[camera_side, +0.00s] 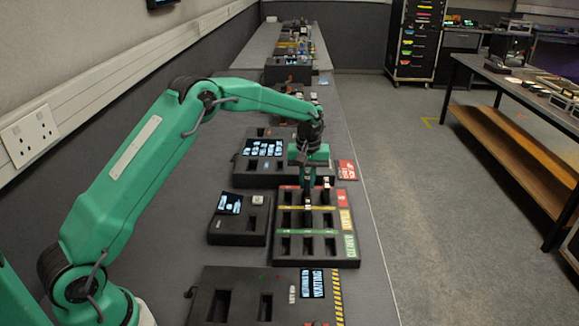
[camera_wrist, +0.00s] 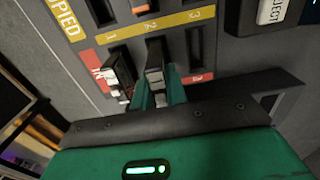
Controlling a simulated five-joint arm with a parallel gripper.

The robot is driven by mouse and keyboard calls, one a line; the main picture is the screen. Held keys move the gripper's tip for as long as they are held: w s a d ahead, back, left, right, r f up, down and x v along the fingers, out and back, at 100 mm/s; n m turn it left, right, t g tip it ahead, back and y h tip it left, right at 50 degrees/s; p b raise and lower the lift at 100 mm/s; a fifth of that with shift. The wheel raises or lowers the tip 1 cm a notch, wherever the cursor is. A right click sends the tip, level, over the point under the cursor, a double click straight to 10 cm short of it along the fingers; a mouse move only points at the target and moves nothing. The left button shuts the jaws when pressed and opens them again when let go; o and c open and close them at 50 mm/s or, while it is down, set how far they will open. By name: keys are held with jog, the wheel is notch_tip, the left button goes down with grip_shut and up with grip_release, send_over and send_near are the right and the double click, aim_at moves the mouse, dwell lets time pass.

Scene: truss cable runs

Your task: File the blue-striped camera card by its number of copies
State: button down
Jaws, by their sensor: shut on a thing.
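My gripper (camera_wrist: 160,92) is shut on a dark card with a pale grey end (camera_wrist: 155,62). In the side view my gripper (camera_side: 308,190) is over the middle column of the filing rack (camera_side: 345,262), at the red-striped row. The held card's lower end is at the slot there; how deep it sits I cannot tell. No blue stripe shows on it. Another dark card with white markings (camera_wrist: 121,76) stands beside it in column 1 of the red row; it also shows in the side view (camera_side: 326,183). The column 3 slot (camera_wrist: 195,45) looks empty.
A box with a small screen and a pale button (camera_side: 258,199) stands left of the rack. Another box with a lit screen (camera_side: 265,147) is behind it, and a slotted box with hazard stripes (camera_side: 338,305) is in front. The rack's green-row slots (camera_side: 307,245) look empty.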

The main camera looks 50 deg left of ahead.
jog(key=shift+f, duration=1.05)
dwell(1.5)
jog(key=c, duration=1)
grip_release()
jog(key=shift+r, duration=0.15)
jog(key=shift+r, duration=3.6)
